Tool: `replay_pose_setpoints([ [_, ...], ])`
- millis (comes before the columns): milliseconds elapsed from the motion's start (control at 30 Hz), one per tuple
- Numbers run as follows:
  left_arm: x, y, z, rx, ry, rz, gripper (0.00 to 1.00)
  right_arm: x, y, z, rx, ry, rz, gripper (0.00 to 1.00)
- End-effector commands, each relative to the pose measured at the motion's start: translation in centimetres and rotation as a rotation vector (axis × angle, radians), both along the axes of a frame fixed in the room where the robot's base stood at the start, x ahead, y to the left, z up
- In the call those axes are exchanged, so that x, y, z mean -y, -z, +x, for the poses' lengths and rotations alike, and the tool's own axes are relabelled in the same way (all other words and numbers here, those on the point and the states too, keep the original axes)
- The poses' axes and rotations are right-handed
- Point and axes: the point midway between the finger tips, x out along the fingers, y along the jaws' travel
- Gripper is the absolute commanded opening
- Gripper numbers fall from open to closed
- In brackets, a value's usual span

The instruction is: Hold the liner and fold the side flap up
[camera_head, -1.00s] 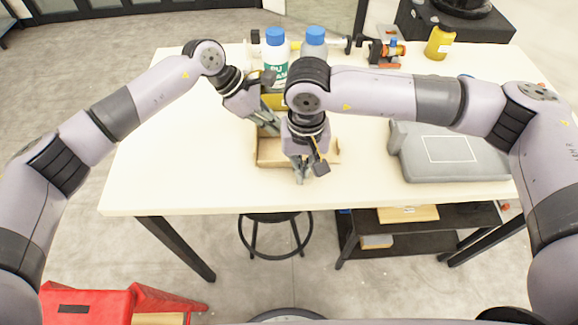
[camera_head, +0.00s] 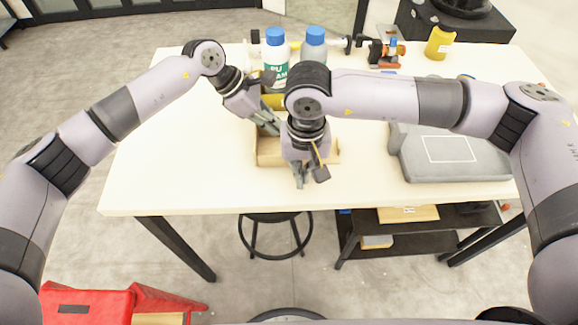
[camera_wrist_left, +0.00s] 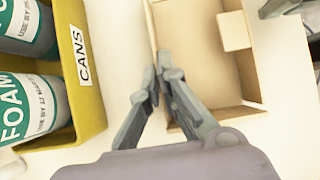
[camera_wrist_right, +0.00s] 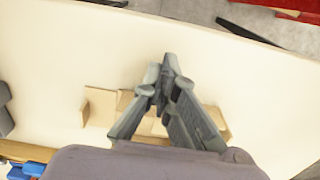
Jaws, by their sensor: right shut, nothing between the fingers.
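The liner is an open tan cardboard tray (camera_head: 268,152) on the white table, partly hidden behind my right gripper. Its side facing me shows as an upright tan wall in the head view. In the left wrist view I see its floor (camera_wrist_left: 205,50) and a small tab. My left gripper (camera_wrist_left: 160,80) is closed at the liner's far wall, with the fingertips around the wall's edge. My right gripper (camera_head: 308,184) is shut and empty, just in front of the liner's near side. In the right wrist view its fingertips (camera_wrist_right: 162,72) are together above the table beside the liner (camera_wrist_right: 99,106).
A yellow bin (camera_wrist_left: 92,105) labelled CANS holds foam cans (camera_head: 275,55) close behind the liner. A grey case (camera_head: 450,170) lies to the right. A yellow bottle (camera_head: 440,42) stands at the back right. The table left of the liner is clear.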

Motion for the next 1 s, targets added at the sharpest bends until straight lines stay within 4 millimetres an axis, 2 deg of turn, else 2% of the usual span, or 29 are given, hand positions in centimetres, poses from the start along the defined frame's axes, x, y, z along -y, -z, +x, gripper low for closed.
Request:
replay_pose_setpoints([
  [200, 0.0, 0.0, 0.0, 0.0, 0.0, 0.0, 0.0, 0.0, 0.0, -0.6, 0.0, 0.0, 0.0, 0.0],
  [533, 0.0, 0.0, 0.0, 0.001, -0.001, 0.0, 0.0, 0.0, -0.2, -0.6, 0.001, 0.0, 0.0, 0.0],
  [1000, 0.0, 0.0, 0.0, 0.001, -0.001, 0.0, 0.0, 0.0, -3.9, -0.5, 0.002, 0.001, 0.001, 0.0],
])
